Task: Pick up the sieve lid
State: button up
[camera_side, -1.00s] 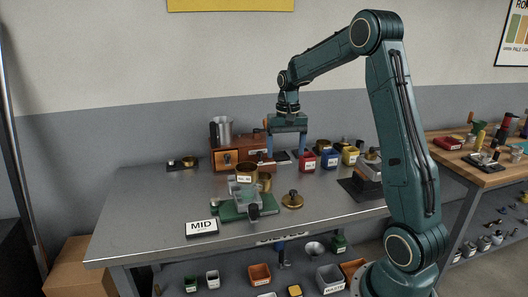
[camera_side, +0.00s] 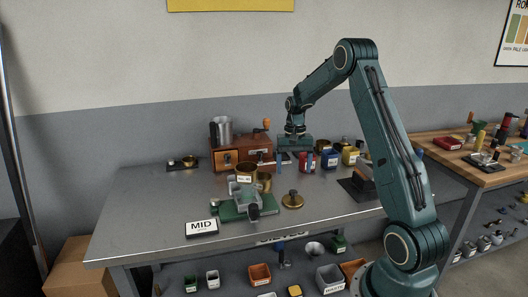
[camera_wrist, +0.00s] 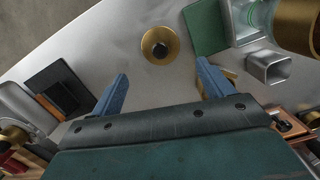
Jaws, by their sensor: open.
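The sieve lid appears to be the round brass disc with a dark-topped knob (camera_side: 292,200), lying flat on the steel bench right of the green-based device. In the wrist view the brass lid (camera_wrist: 160,45) lies beyond the fingertips, roughly centred between them. My gripper (camera_side: 295,170) is open and empty, above the bench and behind the lid in the side view. Its two blue fingers (camera_wrist: 163,76) point towards the lid in the wrist view and do not touch it.
A green-based device (camera_side: 243,207) with brass cups stands left of the lid. A MID sign (camera_side: 202,228) is at the front. A wooden drawer box (camera_side: 240,155) and red, blue and yellow bins (camera_side: 331,158) stand behind. A dark pad (camera_side: 358,190) lies right. Bench around the lid is clear.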

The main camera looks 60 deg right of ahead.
aim_at(293, 191)
jog(key=shift+s+a+f, duration=0.1)
jog(key=shift+a+f, duration=0.05)
jog(key=shift+f, duration=1.3)
jog(key=shift+s+a+f, duration=0.1)
jog(key=shift+f, duration=1.3)
jog(key=shift+f, duration=0.15)
jog(key=shift+s+a+f, duration=0.1)
jog(key=shift+f, duration=1.15)
jog(key=shift+a+f, duration=0.1)
jog(key=shift+f, duration=1.1)
jog(key=shift+c, duration=0.4)
jog(key=c, duration=0.7)
